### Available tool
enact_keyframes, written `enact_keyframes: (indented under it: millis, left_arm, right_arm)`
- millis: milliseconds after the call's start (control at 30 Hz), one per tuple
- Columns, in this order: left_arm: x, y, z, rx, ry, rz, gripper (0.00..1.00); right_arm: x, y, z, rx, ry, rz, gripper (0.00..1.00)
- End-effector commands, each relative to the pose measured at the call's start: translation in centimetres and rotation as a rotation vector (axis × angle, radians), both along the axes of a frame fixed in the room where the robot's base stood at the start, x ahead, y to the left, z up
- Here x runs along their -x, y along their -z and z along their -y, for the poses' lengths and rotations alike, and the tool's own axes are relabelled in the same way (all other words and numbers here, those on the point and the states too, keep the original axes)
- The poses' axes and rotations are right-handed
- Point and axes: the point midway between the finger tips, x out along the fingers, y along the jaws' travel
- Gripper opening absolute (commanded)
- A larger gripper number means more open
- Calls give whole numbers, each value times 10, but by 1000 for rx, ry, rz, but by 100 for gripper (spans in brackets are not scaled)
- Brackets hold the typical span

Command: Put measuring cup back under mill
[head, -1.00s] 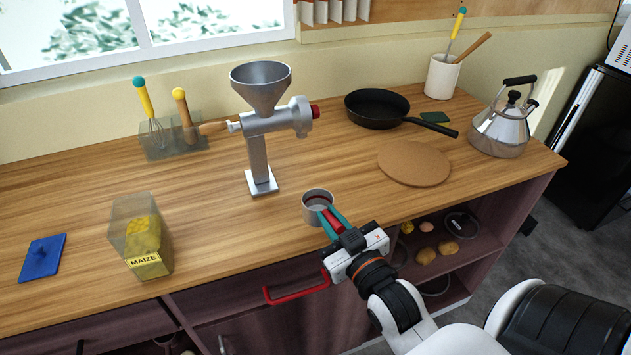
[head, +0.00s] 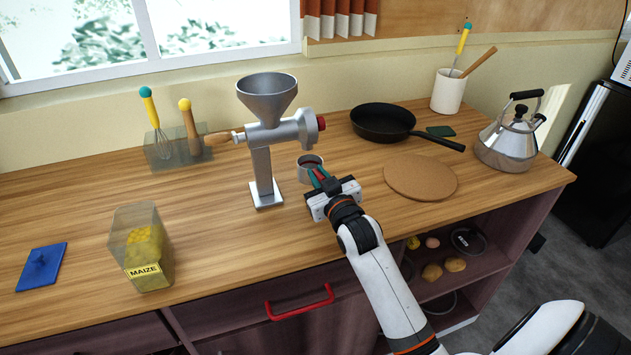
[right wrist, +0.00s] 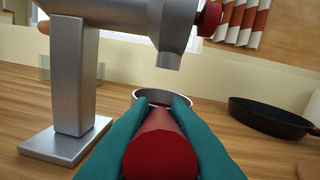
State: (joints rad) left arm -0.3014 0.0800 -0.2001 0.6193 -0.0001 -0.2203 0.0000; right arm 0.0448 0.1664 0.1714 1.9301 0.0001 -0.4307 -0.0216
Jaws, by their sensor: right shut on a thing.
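The silver mill (head: 263,160) stands upright on the counter, its funnel on top and its outlet head (head: 308,125) out to the right. The metal measuring cup (head: 311,161) is just right of the mill's post, below the outlet. My right gripper (head: 318,178) is shut on the cup's red handle (right wrist: 162,145). In the right wrist view the cup's rim (right wrist: 163,93) shows beyond the fingers, a little below and near the mill's spout (right wrist: 168,60). I cannot tell whether the cup touches the counter. My left gripper is not in view.
A maize container (head: 142,250) and a blue lid (head: 42,266) are at the left. A cork mat (head: 421,177), black pan (head: 382,122) and kettle (head: 509,137) are at the right. The counter in front of the mill is clear.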

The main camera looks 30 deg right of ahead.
Motion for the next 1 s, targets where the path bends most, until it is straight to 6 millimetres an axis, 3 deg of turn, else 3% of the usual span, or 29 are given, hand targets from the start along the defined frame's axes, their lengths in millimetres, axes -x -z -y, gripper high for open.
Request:
enact_keyframes:
  millis: [200, 433, 867, 900, 1000]
  left_arm:
    - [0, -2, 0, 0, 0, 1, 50]
    - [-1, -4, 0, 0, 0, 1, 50]
    - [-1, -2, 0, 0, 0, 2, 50]
    - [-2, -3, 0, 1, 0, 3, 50]
    - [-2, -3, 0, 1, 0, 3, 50]
  right_arm:
    - [-19, 3, 3, 0, -1, -1, 0]
    - [-19, 32, 3, -1, 1, -3, 0]
    - [-18, 40, 3, 0, 0, -1, 0]
    - [-18, 39, 3, 0, 0, -1, 21]
    - [-18, 39, 3, 0, 0, -1, 37]
